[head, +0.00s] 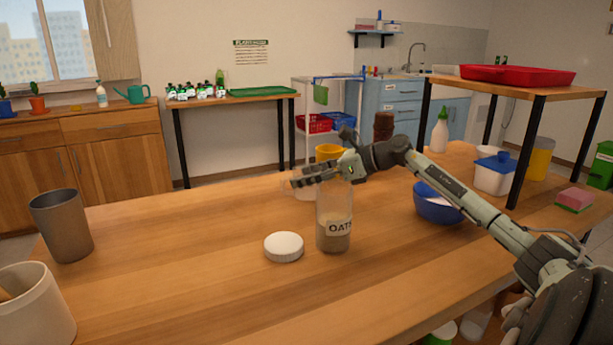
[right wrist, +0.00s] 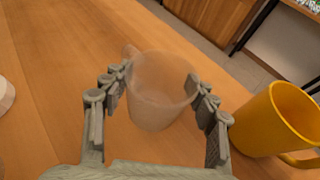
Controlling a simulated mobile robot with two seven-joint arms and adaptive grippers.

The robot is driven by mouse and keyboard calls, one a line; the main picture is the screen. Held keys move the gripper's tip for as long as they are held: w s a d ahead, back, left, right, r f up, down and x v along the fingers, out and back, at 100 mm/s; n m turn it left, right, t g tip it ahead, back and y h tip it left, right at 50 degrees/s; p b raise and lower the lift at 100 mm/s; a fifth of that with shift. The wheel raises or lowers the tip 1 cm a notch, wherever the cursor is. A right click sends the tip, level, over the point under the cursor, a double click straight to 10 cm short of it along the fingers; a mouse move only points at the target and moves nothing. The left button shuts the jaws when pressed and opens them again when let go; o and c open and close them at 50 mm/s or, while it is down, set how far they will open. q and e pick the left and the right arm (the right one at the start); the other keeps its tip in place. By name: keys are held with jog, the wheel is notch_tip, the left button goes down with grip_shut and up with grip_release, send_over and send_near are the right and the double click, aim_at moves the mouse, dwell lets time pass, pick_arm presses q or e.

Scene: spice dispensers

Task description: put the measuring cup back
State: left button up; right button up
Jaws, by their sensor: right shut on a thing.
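My right gripper (head: 300,178) reaches in from the right, behind the oats jar (head: 336,232) in the head view. It is shut on the translucent measuring cup (right wrist: 160,100), with one finger on each side of the cup near its rim. The cup is upright or nearly so, its open top facing the wrist camera. In the head view the cup shows only faintly around the fingers. I cannot tell whether its base touches the table. The jar stands open, and a white lid (head: 284,247) lies beside it. My left gripper is not in view.
A yellow mug (right wrist: 272,122) stands close to the right gripper. A blue bowl (head: 437,207) and a white tub with a blue lid (head: 494,178) are to the right. A grey tumbler (head: 62,225) stands at the left. The table (head: 180,230) between tumbler and lid is clear.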

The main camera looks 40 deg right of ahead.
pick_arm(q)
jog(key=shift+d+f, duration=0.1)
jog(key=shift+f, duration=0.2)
pick_arm(e)
jog(key=shift+f, duration=0.1)
jog(key=shift+f, duration=0.1)
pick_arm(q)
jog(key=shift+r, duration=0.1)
pick_arm(e)
jog(key=o, duration=1.3)
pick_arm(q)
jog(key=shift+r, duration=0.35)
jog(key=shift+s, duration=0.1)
